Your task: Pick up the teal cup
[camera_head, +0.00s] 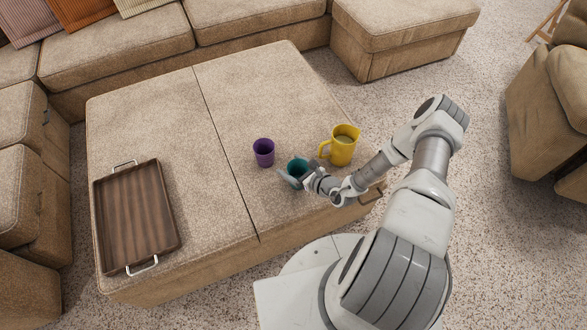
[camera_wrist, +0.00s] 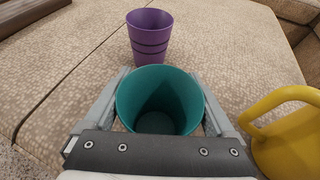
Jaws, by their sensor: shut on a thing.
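The teal cup (camera_head: 297,166) is on or just above the beige ottoman (camera_head: 150,100), near its front right part; I cannot tell if its base touches the cushion. In the wrist view the teal cup (camera_wrist: 158,100) looks upright and empty, its open mouth facing the camera. My gripper (camera_head: 290,178) is shut on the cup, with one finger on each side of it in the wrist view (camera_wrist: 162,92). The lower part of the cup is hidden behind the gripper.
A purple cup (camera_head: 263,152) stands just beyond the teal cup, to its left. A yellow pitcher (camera_head: 342,148) stands close on the right. A brown wooden tray (camera_head: 135,215) with metal handles lies at the ottoman's left. The cushion between tray and cups is clear.

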